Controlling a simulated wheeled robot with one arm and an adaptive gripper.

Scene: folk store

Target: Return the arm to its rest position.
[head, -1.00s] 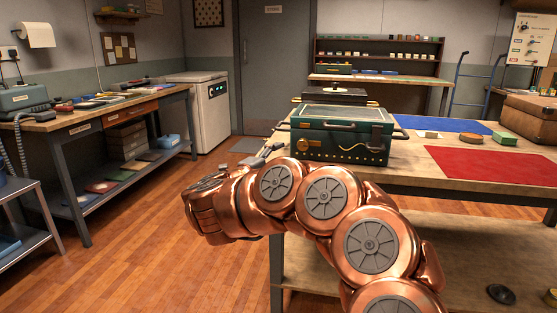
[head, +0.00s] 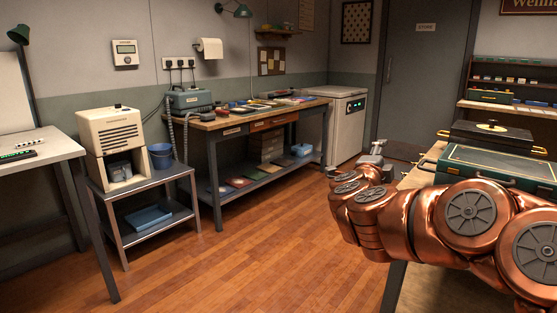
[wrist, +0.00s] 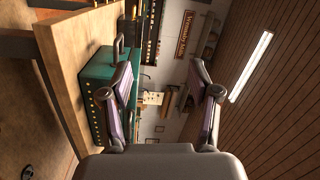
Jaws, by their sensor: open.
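My gripper (wrist: 168,100) is open and empty in the wrist view, its two fingers spread apart. The wrist view is turned on its side. In the head view my copper arm reaches in from the lower right, and the gripper (head: 374,150) shows small and partly hidden past the wrist. It is left of the green case (head: 490,165) on the wooden table, apart from it as far as I can tell. The green case also shows in the wrist view (wrist: 94,85), behind one finger.
A wooden workbench (head: 222,122) stands along the back wall beside a white cabinet (head: 345,125). A small metal stand (head: 180,172) holds a beige device (head: 110,130). A white table (head: 40,147) is at far left. A black case (head: 490,133) sits behind the green one. The wooden floor between is clear.

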